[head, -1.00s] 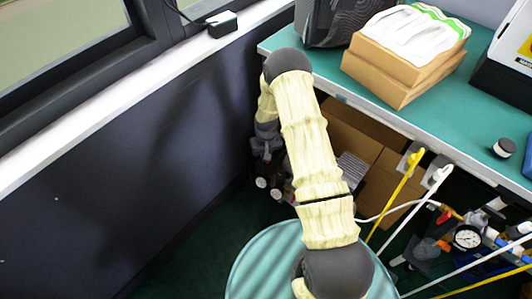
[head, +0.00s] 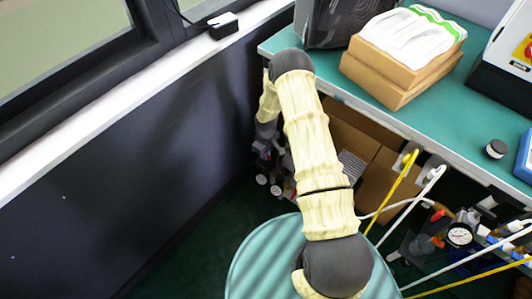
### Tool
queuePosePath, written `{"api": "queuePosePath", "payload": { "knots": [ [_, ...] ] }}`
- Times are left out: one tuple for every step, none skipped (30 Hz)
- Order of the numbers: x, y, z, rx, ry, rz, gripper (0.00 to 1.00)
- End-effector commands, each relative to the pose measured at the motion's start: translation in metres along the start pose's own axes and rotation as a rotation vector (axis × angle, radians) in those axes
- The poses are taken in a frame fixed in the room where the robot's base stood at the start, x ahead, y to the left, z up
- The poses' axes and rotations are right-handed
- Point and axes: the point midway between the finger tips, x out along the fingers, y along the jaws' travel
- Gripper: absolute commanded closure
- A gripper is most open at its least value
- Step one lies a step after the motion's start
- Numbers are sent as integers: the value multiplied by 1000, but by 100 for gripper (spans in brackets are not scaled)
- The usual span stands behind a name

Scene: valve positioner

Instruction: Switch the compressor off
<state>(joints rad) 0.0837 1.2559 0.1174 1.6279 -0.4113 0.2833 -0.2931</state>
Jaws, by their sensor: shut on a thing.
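The compressor (head: 276,187) appears as a dark cluster of fittings with small white-faced gauges, low in the shade between the dark wall and the bench. Its tank and switch cannot be made out. My arm reaches up and over, then bends down to it. My gripper (head: 266,150) is small and dark at the end of the wrist, right at the top of these fittings. Its jaws are shut on a small part there, which I cannot identify because the wrist and shadow mostly hide it.
A green-topped bench (head: 440,120) carries stacked cardboard boxes (head: 395,75) and a black cap (head: 496,148). Cardboard (head: 375,185) lies beneath it. Yellow (head: 397,190) and white hoses (head: 425,188) hang near a gauge (head: 460,236). The dark wall (head: 110,190) bounds the left.

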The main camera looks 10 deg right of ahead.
Motion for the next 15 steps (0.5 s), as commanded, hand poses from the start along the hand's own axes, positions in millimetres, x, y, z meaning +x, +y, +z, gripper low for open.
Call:
{"api": "queuePosePath", "payload": {
  "knots": [
    [-1, 0, -3, -5, 7, 2, 100],
    [-1, 0, -3, -5, 7, 2, 100],
    [-1, 0, -3, -5, 7, 2, 100],
    [-1, 0, -3, -5, 7, 2, 100],
    [-1, 0, -3, -5, 7, 2, 100],
    [-1, 0, -3, -5, 7, 2, 100],
    [-1, 0, -3, -5, 7, 2, 100],
    [-1, 0, -3, -5, 7, 2, 100],
    [-1, 0, -3, -5, 7, 2, 100],
    [-1, 0, -3, -4, 7, 2, 85],
    [-1, 0, -3, -4, 7, 2, 79],
    [-1, 0, -3, -4, 6, 2, 71],
    [-1, 0, -2, -4, 6, 2, 69],
    [-1, 0, -2, -3, 5, 1, 69],
    [-1, 0, -2, -3, 4, 1, 69]
  ]
}}
